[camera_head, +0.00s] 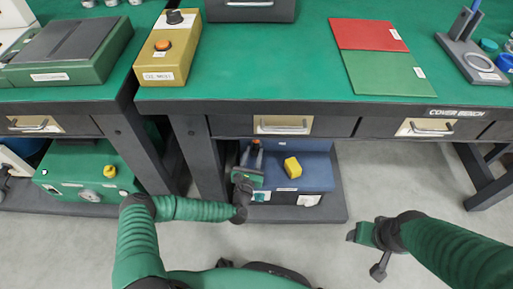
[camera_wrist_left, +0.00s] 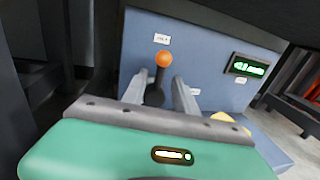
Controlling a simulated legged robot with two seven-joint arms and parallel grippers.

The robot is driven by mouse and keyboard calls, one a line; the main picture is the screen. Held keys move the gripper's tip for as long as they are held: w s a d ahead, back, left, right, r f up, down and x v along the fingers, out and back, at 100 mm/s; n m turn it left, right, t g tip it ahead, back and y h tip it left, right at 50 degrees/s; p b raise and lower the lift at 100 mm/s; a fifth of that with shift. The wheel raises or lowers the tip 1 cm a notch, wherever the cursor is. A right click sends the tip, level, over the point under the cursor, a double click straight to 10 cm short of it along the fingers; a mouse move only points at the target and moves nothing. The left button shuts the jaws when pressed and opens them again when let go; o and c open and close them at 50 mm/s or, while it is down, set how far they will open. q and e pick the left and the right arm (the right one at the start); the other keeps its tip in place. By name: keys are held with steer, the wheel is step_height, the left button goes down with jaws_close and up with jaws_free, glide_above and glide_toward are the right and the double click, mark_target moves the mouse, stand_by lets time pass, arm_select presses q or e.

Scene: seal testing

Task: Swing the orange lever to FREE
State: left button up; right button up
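The lever, an orange ball (camera_wrist_left: 163,59) on a dark stem (camera_wrist_left: 155,94), stands in front of a blue panel (camera_wrist_left: 205,45) in the left wrist view. Its orange knob (camera_head: 256,142) shows small in the head view, under the bench's front edge. My left gripper (camera_wrist_left: 160,84) is open, with its two grey fingers on either side of the stem and gaps visible. In the head view my left gripper (camera_head: 251,158) reaches low at the blue unit (camera_head: 318,168). A small label (camera_wrist_left: 162,39) sits above the knob, too small to read. My right gripper (camera_head: 364,235) hangs at lower right; its opening is unclear.
A yellow block (camera_head: 292,167) sits on the blue unit, right of my left gripper. A lit green display (camera_wrist_left: 247,67) is on the panel. The bench edge (camera_head: 330,106) overhangs the unit. A bench leg (camera_head: 200,165) stands left. Floor (camera_head: 400,180) at right is clear.

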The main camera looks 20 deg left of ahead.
mark_target(256, 145)
arm_select(q)
steer(key=w, duration=0.1)
steer(key=w+b, duration=0.1)
steer(key=w, duration=0.3)
steer(key=shift+a, duration=0.25)
steer(key=shift+c, duration=0.2)
jaws_close()
steer(key=shift+s, duration=0.1)
stand_by(0.8)
